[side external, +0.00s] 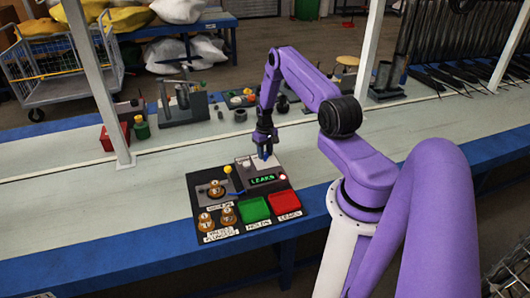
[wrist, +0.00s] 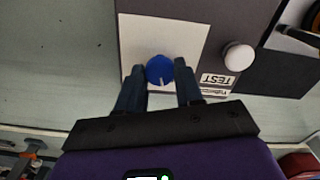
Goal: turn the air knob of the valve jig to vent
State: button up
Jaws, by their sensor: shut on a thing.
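The valve jig (side external: 244,163) is a grey box at the back of a dark board. Its air knob is blue with a white pointer line. In the wrist view the knob (wrist: 160,70) sits on a pale plate between my fingertips, its line pointing down toward my gripper. My gripper (wrist: 161,72) is shut on the knob. In the side external view my gripper (side external: 264,152) reaches down onto the jig and mostly hides the knob. A lit green display (side external: 263,179) on the jig appears to read "LEAKS". I cannot read any vent mark.
A white round button (wrist: 238,56) sits beside a "TEST" label. A green tray (side external: 254,209) and a red tray (side external: 285,203) lie in front of the jig. Brass parts (side external: 206,221) and a yellow-topped post (side external: 228,170) stand at left. Bench clutter lies behind.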

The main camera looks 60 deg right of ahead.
aim_at(265, 154)
jog(key=n, duration=0.5)
jog(key=shift+n, duration=0.4)
dwell(0.3)
jog(key=o, duration=1)
jog(key=shift+o, duration=0.2)
notch_tip(265, 154, up, 18)
jog(key=shift+f, duration=0.25)
